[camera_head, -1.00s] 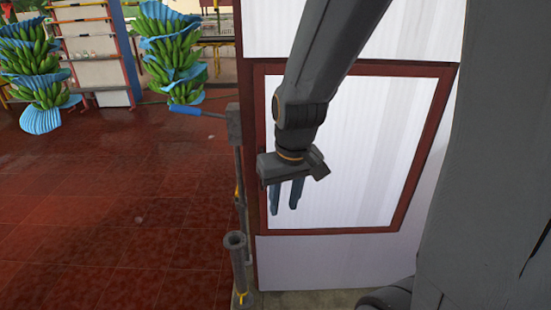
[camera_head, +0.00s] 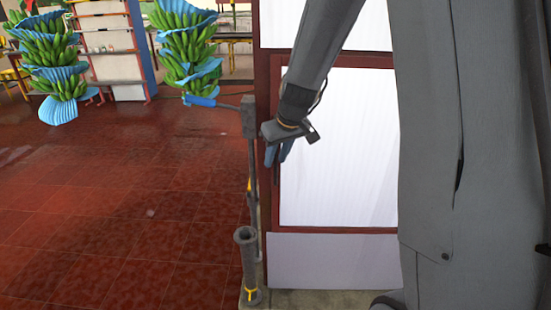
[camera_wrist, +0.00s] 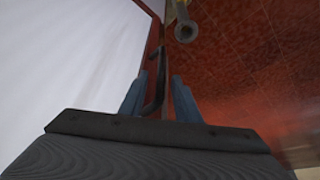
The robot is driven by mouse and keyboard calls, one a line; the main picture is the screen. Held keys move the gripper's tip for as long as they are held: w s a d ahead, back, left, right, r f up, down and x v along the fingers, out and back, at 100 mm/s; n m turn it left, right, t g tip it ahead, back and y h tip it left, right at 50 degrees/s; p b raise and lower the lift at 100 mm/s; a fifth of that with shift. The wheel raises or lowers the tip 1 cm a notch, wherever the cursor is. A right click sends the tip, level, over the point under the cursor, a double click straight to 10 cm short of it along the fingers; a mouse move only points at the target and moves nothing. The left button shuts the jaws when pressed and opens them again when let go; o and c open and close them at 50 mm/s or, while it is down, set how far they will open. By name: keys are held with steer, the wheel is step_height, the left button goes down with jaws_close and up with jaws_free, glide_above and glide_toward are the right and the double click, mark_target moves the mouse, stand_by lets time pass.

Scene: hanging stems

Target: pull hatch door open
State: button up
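The hatch door (camera_head: 335,150) is a white panel in a red-brown frame, upright, right of centre in the head view. My own body covers its right part. It also shows as a pale panel at the left of the wrist view (camera_wrist: 70,60). My gripper (camera_head: 274,160) is at the door's left edge, with blue fingers pointing down. In the wrist view the fingers (camera_wrist: 158,78) stand apart, and a dark bent bar like a handle (camera_wrist: 156,98) lies between them at the door's edge. I cannot tell whether either finger touches it.
A grey post with a lever and blue grip (camera_head: 200,101) stands just left of the hatch. A short grey upright tube (camera_head: 248,265) is at its foot. Banana stems (camera_head: 185,50) hang at back left. The red tiled floor (camera_head: 120,200) is open.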

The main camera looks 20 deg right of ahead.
steer(key=shift+w+a+f, duration=0.1)
steer(key=shift+w+f, duration=0.1)
steer(key=shift+f, duration=0.2)
jaws_close()
steer(key=shift+s, duration=0.1)
